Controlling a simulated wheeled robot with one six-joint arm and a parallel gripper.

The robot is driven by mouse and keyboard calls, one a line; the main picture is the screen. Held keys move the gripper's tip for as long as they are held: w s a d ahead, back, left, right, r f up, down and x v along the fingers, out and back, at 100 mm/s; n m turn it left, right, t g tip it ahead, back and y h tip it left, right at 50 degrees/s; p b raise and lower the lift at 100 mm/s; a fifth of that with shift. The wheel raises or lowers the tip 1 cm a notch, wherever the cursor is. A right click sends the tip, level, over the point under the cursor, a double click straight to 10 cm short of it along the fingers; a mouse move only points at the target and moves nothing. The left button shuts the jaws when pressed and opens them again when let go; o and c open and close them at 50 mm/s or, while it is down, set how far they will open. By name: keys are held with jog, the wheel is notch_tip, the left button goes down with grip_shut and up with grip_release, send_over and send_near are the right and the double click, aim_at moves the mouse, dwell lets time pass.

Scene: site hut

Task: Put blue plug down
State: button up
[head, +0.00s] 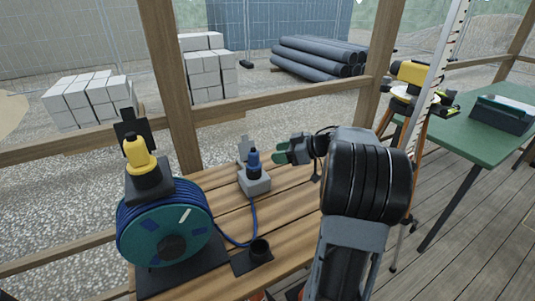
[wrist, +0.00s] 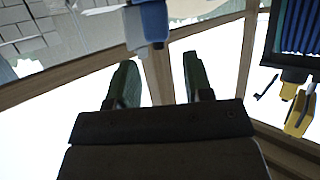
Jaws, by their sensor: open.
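The blue plug (head: 254,160) stands upright on a grey block (head: 256,186) on the wooden bench. My gripper (head: 284,152) is just right of the plug in the head view, with its green fingers pointing towards it. In the wrist view the plug (wrist: 154,20) is beyond the fingertips, at the top of the picture. My gripper (wrist: 158,68) is open there, with nothing between its two green fingers. The plug's lower end is hidden in the head view, so how deep it sits cannot be told.
A blue cable (head: 253,220) runs from the grey block towards the reel. A black cup-shaped holder (head: 259,250) sits in front. A yellow instrument on a tripod (head: 412,72) stands right.

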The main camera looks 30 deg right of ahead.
jog(key=w+a+r+m+t+h, duration=0.2)
jog(key=w+r+m+t+h, duration=0.4)
jog(key=h, duration=0.4)
jog(key=s+a+f+m+g, duration=0.1)
jog(key=s+a+f+g, duration=0.3)
jog(key=s, duration=0.4)
jog(key=s+a+f+m+g, duration=0.1)
jog(key=s+a+f+g, duration=0.3)
jog(key=s, duration=0.4)
jog(key=s+a+f+m+g, duration=0.1)
jog(key=s+a+f+g, duration=0.3)
jog(key=s+a, duration=0.3)
jog(key=shift+s+a+f+y, duration=0.15)
jog(key=shift+s+f, duration=0.05)
jog(key=shift+f, duration=0.2)
jog(key=shift+s+a+f+y, duration=0.1)
jog(key=shift+s+f+y, duration=0.1)
jog(key=shift+f, duration=0.2)
jog(key=shift+r, duration=0.1)
